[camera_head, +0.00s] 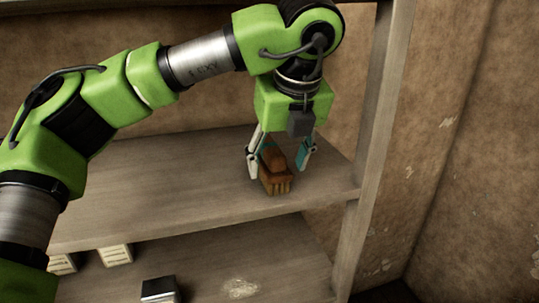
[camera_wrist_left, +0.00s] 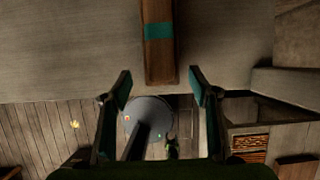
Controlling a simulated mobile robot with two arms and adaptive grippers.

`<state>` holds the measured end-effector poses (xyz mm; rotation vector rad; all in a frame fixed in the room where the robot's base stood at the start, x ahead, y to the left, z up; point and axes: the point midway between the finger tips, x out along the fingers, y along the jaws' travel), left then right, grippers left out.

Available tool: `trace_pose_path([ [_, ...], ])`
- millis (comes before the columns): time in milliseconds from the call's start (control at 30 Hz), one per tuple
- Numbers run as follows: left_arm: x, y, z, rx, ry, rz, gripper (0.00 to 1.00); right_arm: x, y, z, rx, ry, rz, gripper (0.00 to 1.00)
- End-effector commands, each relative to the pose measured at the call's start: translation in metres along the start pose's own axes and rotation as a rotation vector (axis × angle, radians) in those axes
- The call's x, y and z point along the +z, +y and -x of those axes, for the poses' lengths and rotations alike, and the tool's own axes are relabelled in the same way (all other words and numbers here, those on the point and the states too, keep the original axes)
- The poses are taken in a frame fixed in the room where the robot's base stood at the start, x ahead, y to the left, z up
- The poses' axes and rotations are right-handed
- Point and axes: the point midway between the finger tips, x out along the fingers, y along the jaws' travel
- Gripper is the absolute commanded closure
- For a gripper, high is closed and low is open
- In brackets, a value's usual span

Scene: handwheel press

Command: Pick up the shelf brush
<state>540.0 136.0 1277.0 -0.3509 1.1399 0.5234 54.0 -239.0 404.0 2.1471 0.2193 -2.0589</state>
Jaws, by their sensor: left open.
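The shelf brush (camera_head: 274,162) has a brown wooden body with bristles below and lies on the upper shelf board near its front right. In the left wrist view its wooden back (camera_wrist_left: 158,62) has a teal band and points down the picture. My left gripper (camera_head: 279,167) is open and points down over the brush, with one finger on each side in the head view. In the left wrist view the fingertips (camera_wrist_left: 161,88) are apart, and the brush's near end lies between and just ahead of them. I cannot tell whether a finger touches it. My right gripper is not in view.
The upper shelf board (camera_head: 150,190) is otherwise bare. A wooden upright (camera_head: 372,130) stands to the right of the brush.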

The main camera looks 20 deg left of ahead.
Motion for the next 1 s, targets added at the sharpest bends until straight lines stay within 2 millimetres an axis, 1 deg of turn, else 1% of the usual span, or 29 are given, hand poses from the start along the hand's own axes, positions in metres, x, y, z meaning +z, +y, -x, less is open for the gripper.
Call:
trace_pose_path([
  [67,0.004,0.000,-0.001,0.001,0.001,0.001,0.44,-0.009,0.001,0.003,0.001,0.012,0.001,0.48],
  [167,0.013,0.000,-0.004,0.002,0.003,0.001,0.44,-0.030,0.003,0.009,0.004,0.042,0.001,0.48],
  [233,0.025,0.001,-0.007,0.002,0.003,0.003,0.44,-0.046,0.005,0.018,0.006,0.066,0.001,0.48],
  [300,0.038,0.001,-0.011,0.001,0.004,0.003,0.44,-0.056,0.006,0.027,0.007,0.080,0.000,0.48],
  [333,0.043,0.001,-0.013,0.003,0.004,0.003,0.44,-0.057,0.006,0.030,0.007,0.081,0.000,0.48],
  [367,0.049,0.001,-0.016,0.003,0.003,0.003,0.44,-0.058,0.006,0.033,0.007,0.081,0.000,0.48],
  [433,0.048,0.001,-0.030,0.003,0.004,-0.002,0.44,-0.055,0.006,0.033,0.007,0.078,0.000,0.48],
  [500,0.047,0.001,-0.040,0.002,0.003,-0.002,0.44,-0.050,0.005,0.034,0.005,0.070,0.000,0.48],
  [600,0.047,0.000,-0.048,-0.001,0.001,-0.001,0.44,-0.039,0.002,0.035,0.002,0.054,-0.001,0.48],
  [733,0.046,0.000,-0.051,-0.002,0.001,-0.001,0.44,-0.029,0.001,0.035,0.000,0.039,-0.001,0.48],
  [867,0.046,0.000,-0.050,-0.002,0.001,-0.001,0.44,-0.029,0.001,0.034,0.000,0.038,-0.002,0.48],
  [900,0.046,0.000,-0.050,-0.002,0.001,-0.001,0.55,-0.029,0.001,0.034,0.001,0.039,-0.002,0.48],
  [967,0.046,0.000,-0.050,-0.002,0.001,-0.001,0.70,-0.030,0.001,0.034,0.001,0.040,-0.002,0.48],
  [1000,0.046,0.000,-0.050,-0.002,0.001,-0.001,0.81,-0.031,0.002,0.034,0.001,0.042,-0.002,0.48],
])
